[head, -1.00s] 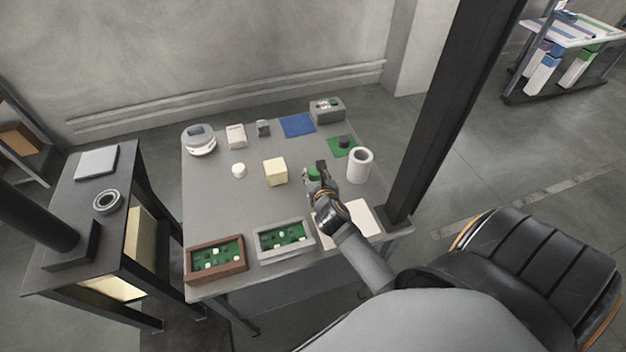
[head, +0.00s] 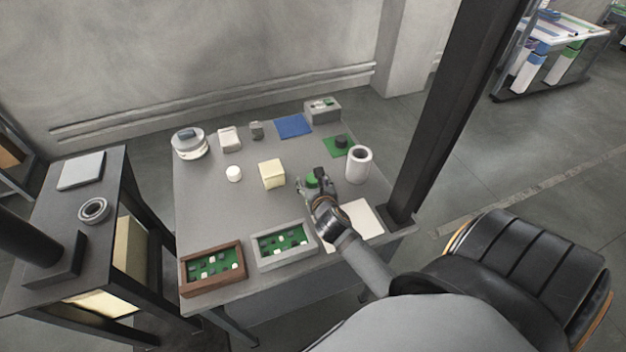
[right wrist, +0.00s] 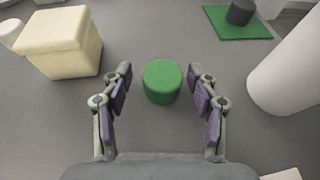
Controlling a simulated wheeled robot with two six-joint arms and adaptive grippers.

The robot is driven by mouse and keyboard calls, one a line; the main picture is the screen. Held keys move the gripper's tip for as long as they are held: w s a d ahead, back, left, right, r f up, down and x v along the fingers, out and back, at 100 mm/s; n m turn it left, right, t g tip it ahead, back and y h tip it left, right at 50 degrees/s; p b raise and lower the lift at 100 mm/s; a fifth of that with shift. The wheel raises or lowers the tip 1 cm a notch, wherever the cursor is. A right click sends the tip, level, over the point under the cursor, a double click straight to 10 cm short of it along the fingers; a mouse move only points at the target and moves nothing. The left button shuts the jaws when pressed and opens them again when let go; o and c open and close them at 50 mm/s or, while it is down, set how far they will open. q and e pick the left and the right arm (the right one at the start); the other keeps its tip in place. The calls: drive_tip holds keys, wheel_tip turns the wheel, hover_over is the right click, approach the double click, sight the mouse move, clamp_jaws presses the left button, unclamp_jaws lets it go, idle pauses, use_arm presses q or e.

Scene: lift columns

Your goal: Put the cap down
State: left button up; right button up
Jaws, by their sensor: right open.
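The green cap (right wrist: 162,82), a short plain cylinder, stands upright on the grey table, and it also shows in the head view (head: 312,181). My right gripper (right wrist: 159,88) is open, with one finger on each side of the cap. Gaps show between the cap and both fingers in the right wrist view. In the head view my right gripper (head: 313,186) partly hides the cap. My left gripper is not in view.
A cream box (head: 272,174) stands left of the cap and a white cylinder (head: 359,164) to its right. A green mat (head: 328,148) with a dark knob (head: 341,142) lies behind. Two trays (head: 212,268) of small pieces and a white sheet (head: 362,222) are at the front.

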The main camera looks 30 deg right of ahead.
drive_tip(key=shift+s+a+r, duration=0.1)
drive_tip(key=shift+s+r, duration=0.05)
drive_tip(key=shift+s, duration=0.05)
drive_tip(key=v, duration=1.1)
drive_tip(key=shift+s+a+r+p, duration=0.15)
drive_tip(key=shift+s+r+p, duration=0.05)
drive_tip(key=shift+s+p, duration=0.1)
drive_tip(key=shift+f, duration=0.1)
